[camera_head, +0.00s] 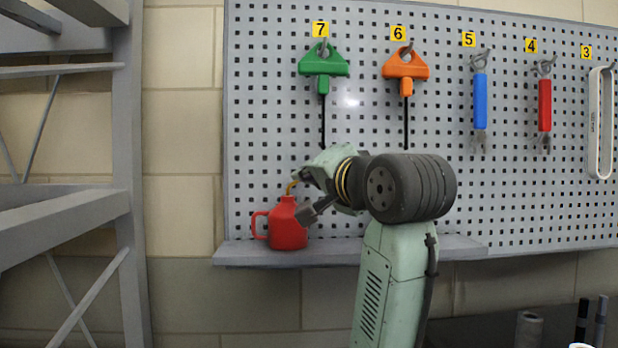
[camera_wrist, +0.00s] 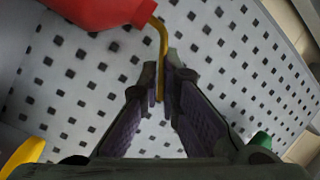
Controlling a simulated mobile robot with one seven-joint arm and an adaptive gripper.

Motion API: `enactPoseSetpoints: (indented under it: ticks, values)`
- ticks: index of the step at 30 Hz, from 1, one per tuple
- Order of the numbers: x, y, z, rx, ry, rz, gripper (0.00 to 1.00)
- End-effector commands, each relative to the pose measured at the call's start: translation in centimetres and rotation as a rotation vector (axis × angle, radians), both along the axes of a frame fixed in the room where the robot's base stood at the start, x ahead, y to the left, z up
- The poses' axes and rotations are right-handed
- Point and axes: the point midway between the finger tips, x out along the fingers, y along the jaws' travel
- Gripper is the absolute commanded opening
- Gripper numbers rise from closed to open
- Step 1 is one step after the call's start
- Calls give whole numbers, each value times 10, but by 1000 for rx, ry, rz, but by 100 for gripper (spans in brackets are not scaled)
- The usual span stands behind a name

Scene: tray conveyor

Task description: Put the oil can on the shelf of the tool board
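The red oil can (camera_head: 286,228) stands upright on the left end of the grey shelf (camera_head: 340,252) of the tool board. Its handle is on the left, and its thin yellow spout (camera_head: 291,186) rises from the top. My gripper (camera_head: 304,193) is just right of the can's top, with its fingers apart. In the wrist view, part of the red can (camera_wrist: 100,12) is at the top left, and the spout (camera_wrist: 163,45) reaches down between the fingertips (camera_wrist: 162,80). The fingers do not appear to clamp the spout, though exact contact is hard to tell.
The grey pegboard (camera_head: 270,150) stands behind the shelf. A green-handled tool (camera_head: 324,65), an orange-handled tool (camera_head: 405,67), blue and red tools hang above, under numbered tags. A grey metal rack (camera_head: 125,190) stands at the left. The shelf right of the can is partly hidden by my arm.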

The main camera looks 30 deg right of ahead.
Motion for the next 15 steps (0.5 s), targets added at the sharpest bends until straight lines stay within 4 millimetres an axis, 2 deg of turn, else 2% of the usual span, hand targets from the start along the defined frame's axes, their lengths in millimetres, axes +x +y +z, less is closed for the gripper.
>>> enactPoseSetpoints:
  ticks: [1,3,11,15]
  values:
    - [0,0,-3,1,-1,1,0]
    - [0,0,-2,0,1,1,8]
    - [0,0,-2,0,0,0,25]
    - [0,0,-2,0,0,0,25]
